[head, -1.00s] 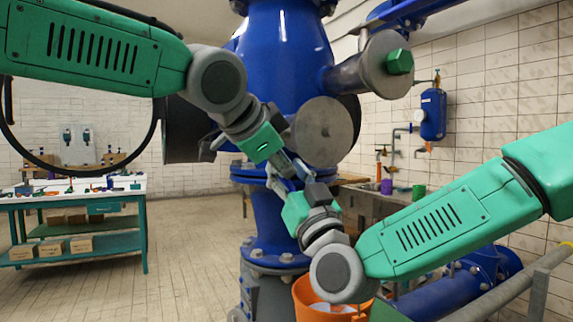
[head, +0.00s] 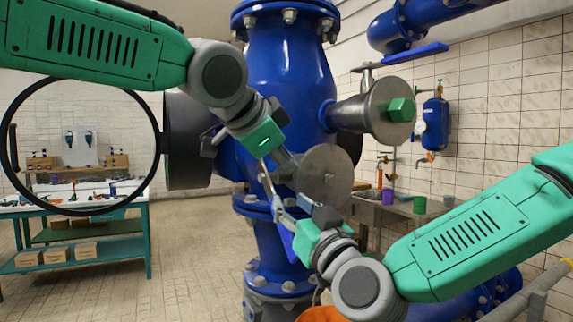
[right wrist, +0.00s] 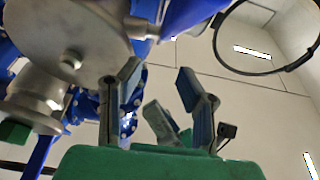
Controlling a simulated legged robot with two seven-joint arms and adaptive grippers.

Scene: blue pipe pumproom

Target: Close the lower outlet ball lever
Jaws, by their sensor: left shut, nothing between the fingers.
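The lower outlet is a round grey metal disc (head: 325,178) on the front of the blue pump column. A blue lever bar (head: 287,241), which looks like its ball lever, shows below-left of the disc, partly hidden by my right gripper. In the right wrist view this bar (right wrist: 190,14) joins a short metal stem beside the disc (right wrist: 75,35). My right gripper (head: 270,190) is open, its fingers (right wrist: 158,85) apart; I see nothing clasped between them. My left gripper (head: 290,168) is shut and empty, just left of the disc.
The upper outlet (head: 380,112) has a green hex plug, with a blue lever (head: 415,57) above it. A black handwheel ring (head: 85,78) stands at left, before a workbench (head: 80,265). An orange bucket (head: 320,314) shows at the bottom edge. The floor at left is open.

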